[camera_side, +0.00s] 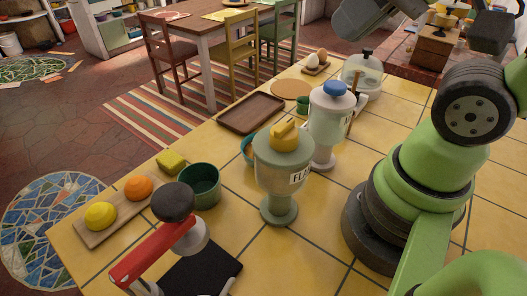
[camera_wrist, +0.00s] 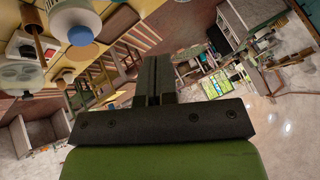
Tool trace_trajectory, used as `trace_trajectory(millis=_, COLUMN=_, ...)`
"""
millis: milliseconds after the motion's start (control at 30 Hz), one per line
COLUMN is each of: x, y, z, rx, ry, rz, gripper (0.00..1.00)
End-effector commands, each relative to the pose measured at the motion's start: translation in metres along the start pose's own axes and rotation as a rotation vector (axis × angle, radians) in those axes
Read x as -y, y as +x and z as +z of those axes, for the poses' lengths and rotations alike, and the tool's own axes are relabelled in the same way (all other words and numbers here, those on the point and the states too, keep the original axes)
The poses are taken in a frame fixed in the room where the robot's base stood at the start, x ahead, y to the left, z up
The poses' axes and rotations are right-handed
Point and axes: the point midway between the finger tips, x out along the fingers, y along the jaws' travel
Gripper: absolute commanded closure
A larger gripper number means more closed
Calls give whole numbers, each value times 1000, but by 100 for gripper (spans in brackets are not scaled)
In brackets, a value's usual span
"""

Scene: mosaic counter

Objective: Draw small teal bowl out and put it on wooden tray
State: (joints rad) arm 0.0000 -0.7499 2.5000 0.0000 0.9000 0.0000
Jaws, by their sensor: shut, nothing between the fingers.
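The small teal bowl (camera_side: 247,148) shows only as a sliver in the side view, mostly hidden behind a pale green canister with a yellow lid (camera_side: 284,160). The empty wooden tray (camera_side: 251,113) lies flat on the yellow tiled counter, behind the bowl and near the far edge. My gripper (camera_wrist: 158,62) shows in the wrist view with its dark fingers together and nothing between them. It is up in the air, away from the bowl and tray. I cannot make out the fingertips in the side view.
A canister with a blue lid (camera_side: 331,115) stands right of the yellow-lidded one. A dark green pot (camera_side: 200,184) stands to the left. A board with yellow and orange fruit (camera_side: 118,208), a red-armed device (camera_side: 153,251) and a glass dome (camera_side: 362,72) also occupy the counter.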

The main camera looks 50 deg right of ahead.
Motion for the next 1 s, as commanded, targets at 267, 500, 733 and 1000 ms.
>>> trace_trajectory(millis=267, x=0, y=0, z=-1, rx=3, ry=-9, rz=2, gripper=77)
trace_trajectory(millis=500, x=6, y=12, z=-22, rx=90, ry=-236, rz=39, gripper=63)
trace_trajectory(millis=733, x=13, y=48, z=-57, rx=268, ry=-673, rz=60, gripper=63)
trace_trajectory(millis=1000, x=12, y=112, z=-84, rx=500, ry=-1189, rz=-9, gripper=63)
